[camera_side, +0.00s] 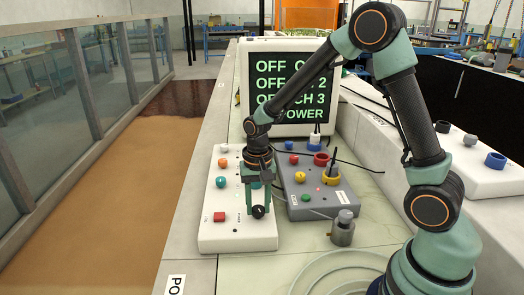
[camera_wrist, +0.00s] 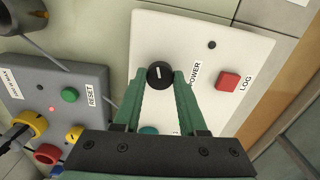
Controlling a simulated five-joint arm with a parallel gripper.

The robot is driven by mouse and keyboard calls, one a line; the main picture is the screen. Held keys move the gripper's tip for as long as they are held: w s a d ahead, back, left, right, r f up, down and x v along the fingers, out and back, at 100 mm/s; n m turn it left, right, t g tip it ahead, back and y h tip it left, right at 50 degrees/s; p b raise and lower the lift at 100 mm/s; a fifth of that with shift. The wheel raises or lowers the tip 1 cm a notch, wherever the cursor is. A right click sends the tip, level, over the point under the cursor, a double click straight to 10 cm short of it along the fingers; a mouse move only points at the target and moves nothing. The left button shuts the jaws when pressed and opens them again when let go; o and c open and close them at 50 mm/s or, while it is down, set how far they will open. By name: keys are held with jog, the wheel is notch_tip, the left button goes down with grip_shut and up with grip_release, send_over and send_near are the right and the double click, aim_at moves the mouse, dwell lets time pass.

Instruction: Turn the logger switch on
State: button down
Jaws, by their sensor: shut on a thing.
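A black round knob (camera_side: 258,212) sits near the front end of a white panel (camera_side: 235,240). The knob also shows in the wrist view (camera_wrist: 159,75), next to the label POWER, with a white mark on its top. My gripper (camera_side: 259,207) points down at the knob. Its green fingers are shut on the knob, one on each side, in the wrist view (camera_wrist: 159,79). A display (camera_side: 247,90) at the back reads OFF on its channel lines and POWER on the lowest; my arm hides part of it.
A red button (camera_wrist: 228,81) marked LOG is beside the knob on the panel. A grey box (camera_side: 340,200) with coloured buttons and sockets stands close to the right. A small metal cylinder (camera_side: 342,230) is on the bench. The sandy flume channel (camera_side: 120,200) lies left.

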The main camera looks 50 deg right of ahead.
aim_at(258, 208)
jog(key=shift+m, duration=1.9)
jog(key=shift+r, duration=0.1)
jog(key=shift+c, duration=2.3)
grip_release()
notch_tip(258, 208, up, 12)
